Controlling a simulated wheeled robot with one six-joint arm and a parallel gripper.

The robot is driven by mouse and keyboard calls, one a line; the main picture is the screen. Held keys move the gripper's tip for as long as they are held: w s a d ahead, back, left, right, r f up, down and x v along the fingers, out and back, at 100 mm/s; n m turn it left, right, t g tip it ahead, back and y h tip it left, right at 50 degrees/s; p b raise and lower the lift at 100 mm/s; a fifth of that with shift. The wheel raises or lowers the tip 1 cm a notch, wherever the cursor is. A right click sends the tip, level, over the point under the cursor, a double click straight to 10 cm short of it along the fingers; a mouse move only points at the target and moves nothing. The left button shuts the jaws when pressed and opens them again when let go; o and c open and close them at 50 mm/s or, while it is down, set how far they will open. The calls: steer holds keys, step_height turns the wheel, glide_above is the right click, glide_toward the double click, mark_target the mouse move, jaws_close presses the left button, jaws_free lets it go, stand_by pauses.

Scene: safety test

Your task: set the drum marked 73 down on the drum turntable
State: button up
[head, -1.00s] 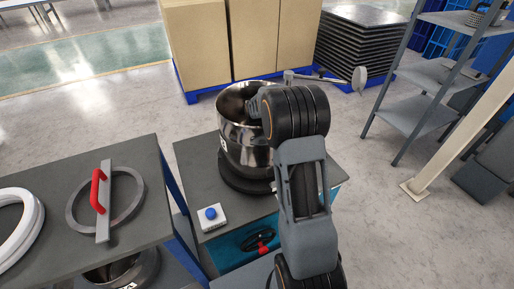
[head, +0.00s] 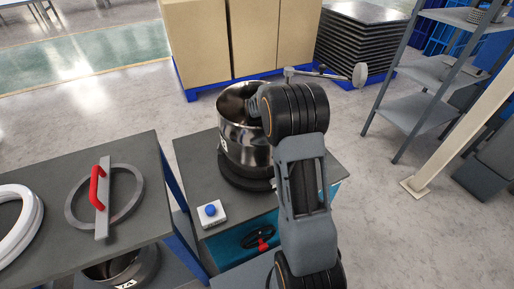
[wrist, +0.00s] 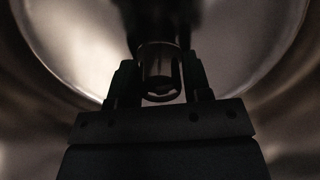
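The shiny steel drum (head: 240,150) stands upright in the head view, with dark markings on its left side that I can only partly read. The black round drum turntable (head: 235,181) shows directly beneath it; I cannot tell whether the drum's full weight is on it. My gripper (wrist: 160,82) reaches into the drum's open top from the right. In the wrist view its two fingers lie close against both sides of a short metal piece inside the drum (wrist: 70,45) and seem shut on it. In the head view my wrist hides the fingertips.
A white box with a blue button (head: 210,211) sits at the bench's front left. A left bench holds a ring with a red handle (head: 98,188) and white rings (head: 18,218); another drum (head: 122,272) is below. A metal bar with a disc (head: 359,75) extends behind my wrist.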

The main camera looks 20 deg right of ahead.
steer(key=o, duration=0.4)
steer(key=shift+s+f, duration=0.1)
steer(key=shift+f, duration=0.1)
step_height(320, 180, up, 14)
steer(key=p, duration=0.3)
steer(key=shift+r, duration=0.15)
step_height(320, 180, up, 7)
steer(key=p, duration=0.6)
stand_by(0.8)
